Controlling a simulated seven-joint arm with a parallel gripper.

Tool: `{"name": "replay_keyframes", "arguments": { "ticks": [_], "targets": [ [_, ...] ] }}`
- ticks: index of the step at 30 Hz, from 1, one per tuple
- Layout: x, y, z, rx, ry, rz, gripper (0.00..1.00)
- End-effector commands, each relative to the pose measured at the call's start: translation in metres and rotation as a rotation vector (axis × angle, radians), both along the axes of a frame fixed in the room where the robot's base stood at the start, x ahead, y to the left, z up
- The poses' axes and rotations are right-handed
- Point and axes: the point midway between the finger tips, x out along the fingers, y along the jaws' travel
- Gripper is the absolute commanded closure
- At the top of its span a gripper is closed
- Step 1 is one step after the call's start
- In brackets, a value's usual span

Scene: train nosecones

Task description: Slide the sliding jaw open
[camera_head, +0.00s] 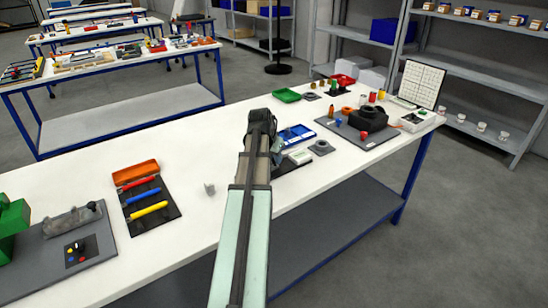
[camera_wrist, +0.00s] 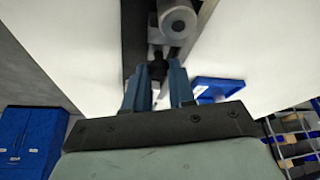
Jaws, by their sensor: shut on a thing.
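My gripper (camera_wrist: 158,72) is in the wrist view, with its two blue-grey fingers on either side of a small black piece (camera_wrist: 157,68). It is shut on this piece. Just beyond the fingertips is a grey metal device with a round cylindrical end (camera_wrist: 178,22), over a dark strip on the white table. I cannot tell which part of it is the sliding jaw. In the head view my arm reaches over the table and largely hides the fingertips and what they hold.
On the white table (camera_head: 100,180), a blue tray (camera_head: 296,134) is just right of my gripper. A dark board with coloured pieces (camera_head: 365,130) lies further right. A dark mat with coloured-handled tools (camera_head: 150,205) is at left. The table between mat and arm is mostly clear.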

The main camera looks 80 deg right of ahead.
Motion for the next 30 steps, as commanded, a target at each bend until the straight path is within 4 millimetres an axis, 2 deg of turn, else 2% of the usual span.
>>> {"name": "replay_keyframes", "arguments": {
  "ticks": [9, 16, 17, 18, 24, 30],
  "targets": [
    [-0.018, -0.020, 0.000, 0.000, -0.001, -0.002, 1.00],
    [-0.020, -0.020, 0.000, -0.003, 0.002, 0.000, 1.00],
    [-0.020, -0.020, 0.000, -0.003, 0.003, -0.001, 0.75],
    [-0.020, -0.020, 0.001, -0.003, 0.004, -0.001, 0.71],
    [-0.019, -0.019, 0.000, -0.001, 0.002, 0.000, 0.52],
    [-0.019, -0.019, 0.000, -0.001, 0.001, 0.000, 0.51]
  ]
}}
